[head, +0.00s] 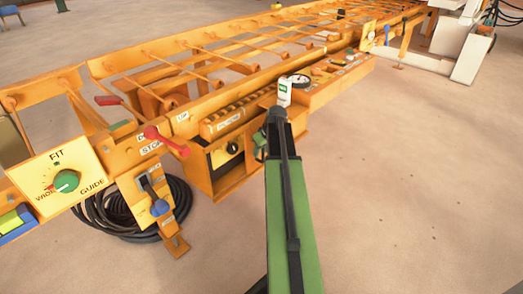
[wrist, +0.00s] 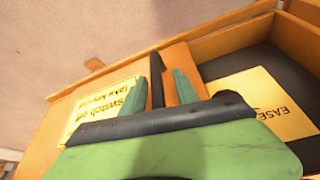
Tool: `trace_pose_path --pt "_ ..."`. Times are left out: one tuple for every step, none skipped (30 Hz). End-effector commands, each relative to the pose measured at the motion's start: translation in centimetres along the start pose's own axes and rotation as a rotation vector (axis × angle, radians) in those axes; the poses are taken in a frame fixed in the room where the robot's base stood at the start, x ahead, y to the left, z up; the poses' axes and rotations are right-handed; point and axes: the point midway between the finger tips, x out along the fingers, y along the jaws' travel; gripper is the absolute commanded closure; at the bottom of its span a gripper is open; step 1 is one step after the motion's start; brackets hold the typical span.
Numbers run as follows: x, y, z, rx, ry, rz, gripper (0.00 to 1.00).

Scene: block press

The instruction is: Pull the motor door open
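The motor door seems to be the orange panel (wrist: 180,58) with a yellow "switch off" label (wrist: 95,112) in the wrist view. A black upright handle (wrist: 157,80) stands on it. My gripper (wrist: 160,92) has its two green fingers on either side of this handle. A gap shows between the handle and the right finger, so the fingers look open around it. In the head view my gripper (head: 262,148) is beside the orange housing, mostly hidden by my green arm. How far the door stands open is hard to tell.
A dark recess with a yellow label (wrist: 260,102) lies right of the panel in the wrist view. In the head view, a red lever (head: 165,140), a green dial (head: 66,181) and a coiled black hose (head: 110,215) are to the left. Floor at right is clear.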

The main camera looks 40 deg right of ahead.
Motion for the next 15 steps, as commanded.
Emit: trace_pose_path --pt "-1.6 -0.1 -0.3 0.0 0.0 0.0 0.64" --pt "-2.3 -0.1 -0.3 0.0 0.0 0.0 0.64" --pt "-3.3 -0.1 -0.4 0.0 0.0 0.0 0.64" --pt "-4.1 -0.1 -0.4 0.001 0.0 0.0 0.64" --pt "-5.0 -0.1 -0.4 0.001 0.0 0.0 0.64" --pt "-6.0 -0.1 -0.4 0.002 0.0 0.0 0.64" --pt "-5.2 -0.2 1.4 0.003 -0.001 0.001 0.64" --pt "-5.3 -0.3 2.4 0.003 -0.001 0.001 0.64" --pt "-5.8 -0.3 3.5 0.003 0.0 0.001 0.64" --pt "-6.1 -0.3 4.3 0.004 0.0 0.001 0.64" --pt "-6.4 -0.3 5.1 0.003 0.0 0.001 0.64" --pt "-6.8 -0.3 6.0 0.003 0.001 0.001 0.64" --pt "-7.1 -0.3 6.8 0.004 0.001 0.001 0.64" --pt "-7.3 -0.3 7.4 0.003 0.001 0.001 0.64" --pt "-7.7 -0.3 8.2 0.002 0.001 0.0 0.64"
